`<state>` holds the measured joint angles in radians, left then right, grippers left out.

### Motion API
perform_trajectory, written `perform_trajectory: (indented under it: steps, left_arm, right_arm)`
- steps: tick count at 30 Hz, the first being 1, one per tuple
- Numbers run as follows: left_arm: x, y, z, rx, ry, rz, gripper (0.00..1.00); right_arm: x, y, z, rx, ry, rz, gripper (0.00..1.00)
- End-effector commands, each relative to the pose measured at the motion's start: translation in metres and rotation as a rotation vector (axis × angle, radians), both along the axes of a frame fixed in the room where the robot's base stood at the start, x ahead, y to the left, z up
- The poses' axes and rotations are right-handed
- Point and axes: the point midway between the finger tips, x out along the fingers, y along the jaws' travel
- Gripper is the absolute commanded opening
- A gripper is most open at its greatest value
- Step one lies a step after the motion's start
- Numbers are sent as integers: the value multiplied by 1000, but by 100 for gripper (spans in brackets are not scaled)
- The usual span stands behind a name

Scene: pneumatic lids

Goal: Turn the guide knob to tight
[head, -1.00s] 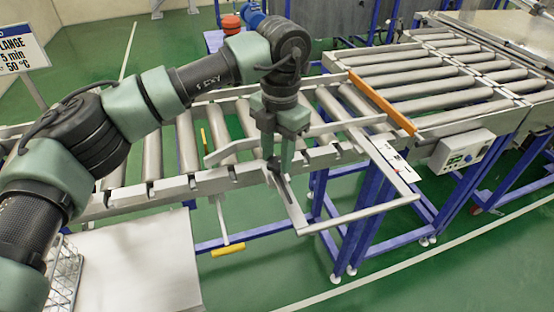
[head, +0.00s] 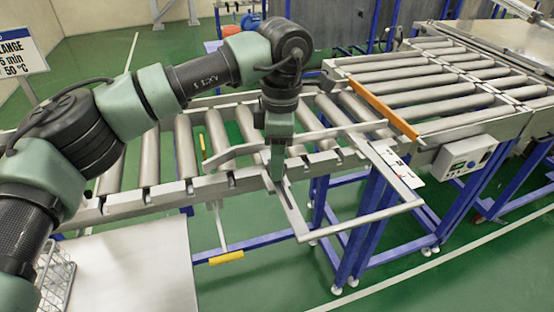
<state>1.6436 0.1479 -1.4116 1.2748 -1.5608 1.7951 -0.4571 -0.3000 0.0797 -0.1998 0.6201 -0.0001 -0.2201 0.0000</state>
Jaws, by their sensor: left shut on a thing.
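My left gripper (head: 277,176) comes down from above at the front edge of the roller conveyor (head: 225,183). Its fingers are shut at the slotted metal bar (head: 294,213) that juts out from the conveyor's front. The guide knob is not clearly visible; the fingers hide what they hold. A light metal guide rail (head: 235,153) lies across the rollers by the gripper, with its left end bent outward. My right gripper is not in view.
An orange bar (head: 384,107) crosses the rollers at the right. A grey control box (head: 465,157) hangs on the right front. A metal frame (head: 408,190) sticks out in front. A pale table (head: 125,265) and wire basket (head: 56,282) are at lower left.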

Motion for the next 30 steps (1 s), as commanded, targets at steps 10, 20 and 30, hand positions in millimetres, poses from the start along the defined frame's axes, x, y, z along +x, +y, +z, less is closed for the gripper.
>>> perform_trajectory:
  steps: [10, 20, 30]
  left_arm:
    - [1, 0, 3, -6, -4, -80, 0]
    - [1, 0, 3, -6, -4, -84, 0]
    - [1, 0, 1, -4, 0, -84, 58]
  right_arm:
    - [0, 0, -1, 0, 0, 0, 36]
    - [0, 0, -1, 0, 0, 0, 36]
    - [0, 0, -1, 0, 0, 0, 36]
